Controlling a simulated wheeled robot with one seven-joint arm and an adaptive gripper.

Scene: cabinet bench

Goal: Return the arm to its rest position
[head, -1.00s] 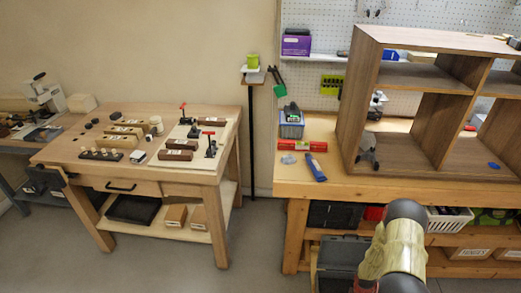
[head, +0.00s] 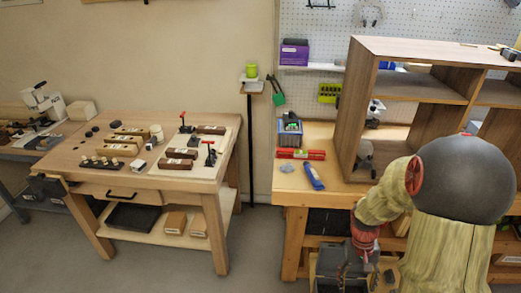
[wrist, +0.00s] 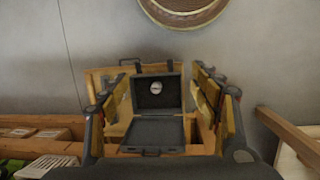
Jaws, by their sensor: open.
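My arm (head: 464,178) rises large at the lower right of the head view, in front of the right bench. My gripper (wrist: 162,82) is open in the wrist view, with its fingers apart on the left and right and nothing held between them. Beyond the fingers an open grey case (wrist: 155,132) shows, its lid raised and bearing a round pale badge. A wooden crate (wrist: 98,78) is around or behind it. In the head view my gripper (head: 342,268) is low in front of the right bench, and its fingers are hard to make out.
The right bench (head: 297,190) carries a wooden shelf unit (head: 345,110), a red level (head: 300,154) and a blue tube (head: 313,177). My arm hides part of the unit. The left bench (head: 85,175) holds several blocks and clamps. Floor (head: 253,245) between the benches is clear.

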